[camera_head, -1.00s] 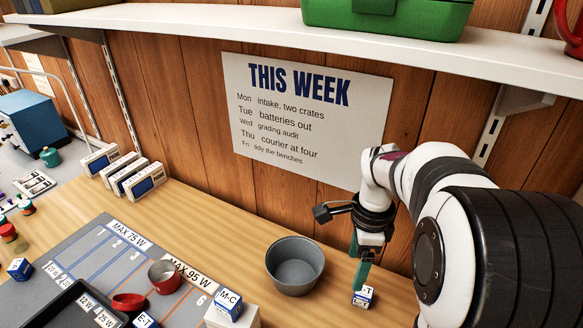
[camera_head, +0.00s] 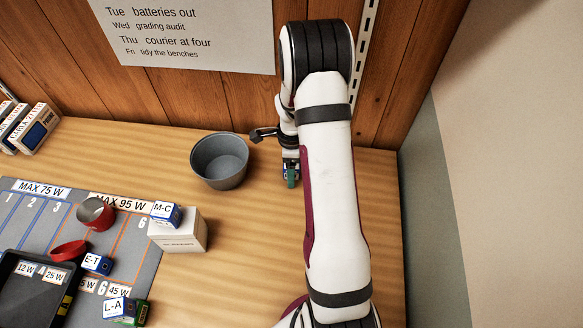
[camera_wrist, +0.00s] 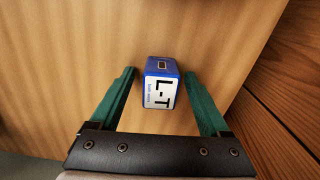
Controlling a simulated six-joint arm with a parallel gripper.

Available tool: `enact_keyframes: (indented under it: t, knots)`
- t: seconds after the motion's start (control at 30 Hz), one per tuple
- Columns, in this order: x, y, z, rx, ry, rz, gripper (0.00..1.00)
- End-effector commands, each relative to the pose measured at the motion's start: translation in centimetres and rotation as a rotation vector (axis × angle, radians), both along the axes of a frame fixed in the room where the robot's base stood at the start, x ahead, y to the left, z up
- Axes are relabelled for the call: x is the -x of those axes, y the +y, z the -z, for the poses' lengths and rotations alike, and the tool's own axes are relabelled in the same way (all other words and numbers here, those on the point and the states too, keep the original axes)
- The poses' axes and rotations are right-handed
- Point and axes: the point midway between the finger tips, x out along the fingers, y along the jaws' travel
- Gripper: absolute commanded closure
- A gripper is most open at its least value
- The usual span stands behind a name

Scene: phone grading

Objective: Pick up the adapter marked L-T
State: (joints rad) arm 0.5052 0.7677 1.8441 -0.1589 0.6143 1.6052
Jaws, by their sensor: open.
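The adapter marked L-T (camera_wrist: 160,84) is a small blue and white block with a port on its end, on the wooden bench. In the wrist view it lies between the two green fingers of my gripper (camera_wrist: 161,92), with a gap on each side. My gripper is open, and its fingers reach down on either side of the adapter. In the head view my gripper (camera_head: 290,178) is low over the bench, right of the grey bowl. The adapter is mostly hidden there behind the gripper and arm.
A grey bowl (camera_head: 220,162) stands just left of my gripper. Further left are a white box (camera_head: 180,238) with the M-C adapter (camera_head: 166,213) on it, the E-T adapter (camera_head: 97,264), the L-A adapter (camera_head: 118,307), a red cup (camera_head: 96,213) and a black tray (camera_head: 30,300). The wooden wall is close behind.

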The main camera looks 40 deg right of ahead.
Motion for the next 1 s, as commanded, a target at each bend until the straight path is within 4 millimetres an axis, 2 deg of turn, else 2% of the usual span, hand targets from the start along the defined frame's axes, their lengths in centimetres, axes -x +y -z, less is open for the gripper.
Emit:
enact_keyframes:
  t: [0.17, 0.6, 0.87, 1.0]
  knots:
    - [0.0, 0.0, 0.0, 0.001, -0.001, 0.000, 0.22]
    - [0.0, 0.0, 0.0, 0.000, 0.000, -0.001, 1.00]
    - [0.0, 0.0, -0.1, 0.001, -0.001, -0.001, 1.00]
    - [-0.1, 0.0, -1.0, 0.000, -0.001, -0.001, 1.00]
